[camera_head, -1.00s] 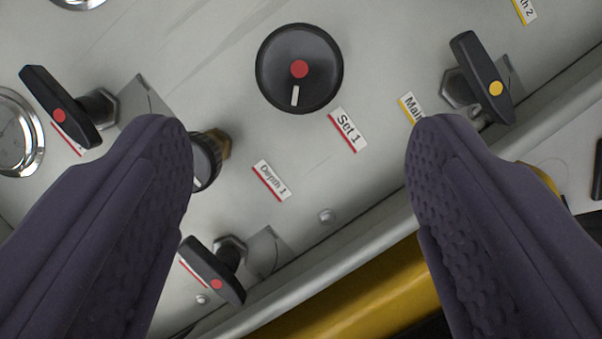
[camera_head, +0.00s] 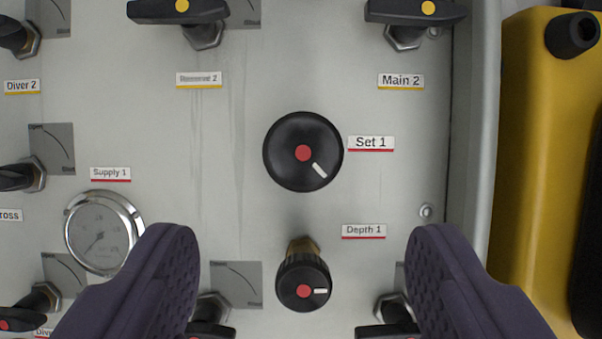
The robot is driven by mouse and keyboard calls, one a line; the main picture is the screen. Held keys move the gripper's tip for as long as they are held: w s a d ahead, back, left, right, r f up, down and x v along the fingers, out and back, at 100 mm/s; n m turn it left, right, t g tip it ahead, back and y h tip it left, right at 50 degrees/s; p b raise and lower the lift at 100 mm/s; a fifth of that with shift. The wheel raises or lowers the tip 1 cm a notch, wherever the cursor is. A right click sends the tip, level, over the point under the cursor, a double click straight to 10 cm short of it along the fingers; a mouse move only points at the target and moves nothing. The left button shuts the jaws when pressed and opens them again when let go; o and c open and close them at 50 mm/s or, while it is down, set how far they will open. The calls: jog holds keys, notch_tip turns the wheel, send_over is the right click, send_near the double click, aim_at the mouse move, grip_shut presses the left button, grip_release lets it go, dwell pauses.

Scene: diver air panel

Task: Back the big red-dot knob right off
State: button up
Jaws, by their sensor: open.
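The big black round knob (camera_head: 292,172) with a red dot and a white pointer mark sits on the grey panel, left of its "Set 1" label (camera_head: 371,143). Its white mark points to the lower right in the picture. My gripper (camera_head: 302,245) is open and empty, with one dark purple finger on each side of the lower picture. The knob shows above and between the fingertips, and nothing is touching it that I can see.
A smaller red-dot knob (camera_head: 303,283) labelled "Depth 1" sits below, between my fingers. Lever handles (camera_head: 178,11) (camera_head: 415,11) line the top, and more levers show near my fingers below. A gauge (camera_head: 104,232) is at left. A yellow cylinder (camera_head: 522,150) stands beyond the panel's right edge.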

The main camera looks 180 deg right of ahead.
aim_at(303, 159)
jog(key=x, duration=0.7)
jog(key=shift+w+f+b, duration=0.2)
jog(key=shift+f+b, duration=0.1)
jog(key=shift+f, duration=0.05)
jog(key=c, duration=1.1)
jog(key=shift+o, duration=0.2)
